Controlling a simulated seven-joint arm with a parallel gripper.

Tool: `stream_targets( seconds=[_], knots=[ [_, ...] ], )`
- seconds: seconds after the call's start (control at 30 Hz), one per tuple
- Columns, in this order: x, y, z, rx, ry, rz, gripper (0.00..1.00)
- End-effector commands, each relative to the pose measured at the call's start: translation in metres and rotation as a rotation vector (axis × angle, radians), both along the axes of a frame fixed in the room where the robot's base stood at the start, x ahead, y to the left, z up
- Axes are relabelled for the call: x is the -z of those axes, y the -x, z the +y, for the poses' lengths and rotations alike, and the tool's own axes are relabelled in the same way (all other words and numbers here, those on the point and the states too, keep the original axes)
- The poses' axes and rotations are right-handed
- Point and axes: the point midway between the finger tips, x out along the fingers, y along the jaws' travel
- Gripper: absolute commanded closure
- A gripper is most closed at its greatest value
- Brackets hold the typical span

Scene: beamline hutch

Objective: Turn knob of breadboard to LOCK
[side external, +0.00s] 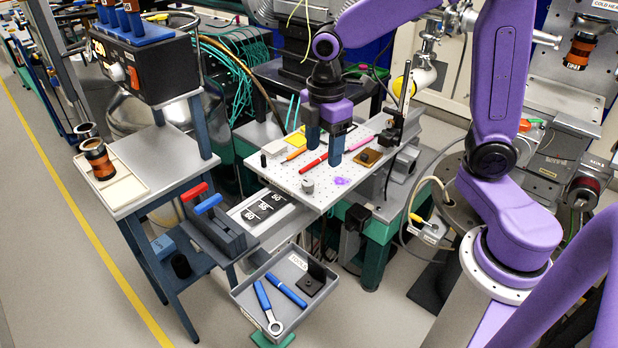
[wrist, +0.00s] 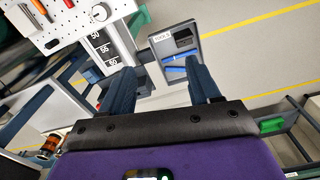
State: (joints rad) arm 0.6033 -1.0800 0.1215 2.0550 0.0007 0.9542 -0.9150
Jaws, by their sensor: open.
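The breadboard (side external: 328,193) is a white perforated plate on the bench, also at the upper left of the wrist view (wrist: 75,32). A small round grey knob (side external: 307,186) stands near its front edge; it also shows in the wrist view (wrist: 101,12). No LOCK mark is readable, and I cannot tell the knob's setting. My gripper (side external: 324,146) points down over the breadboard, behind the knob in the side view. Its two blue fingers are apart with nothing held. In the wrist view the knob lies left of and beyond my gripper (wrist: 160,68).
An upright rod assembly (side external: 402,105) rises behind right. A grey tool tray (side external: 243,296) sits below, in front.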

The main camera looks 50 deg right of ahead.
Motion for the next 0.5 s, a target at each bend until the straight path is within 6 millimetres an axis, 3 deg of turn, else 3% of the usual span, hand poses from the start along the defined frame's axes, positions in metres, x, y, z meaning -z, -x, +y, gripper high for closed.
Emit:
stream_targets(
  seconds=[0.1,0.23,0.5],
  knots=[
    [0.005,-0.037,-0.016,-0.041,0.004,0.004,0.38],
    [0.011,-0.071,-0.039,-0.093,0.005,0.006,0.38],
    [0.021,-0.109,-0.076,-0.167,0.006,0.009,0.38]
  ],
)
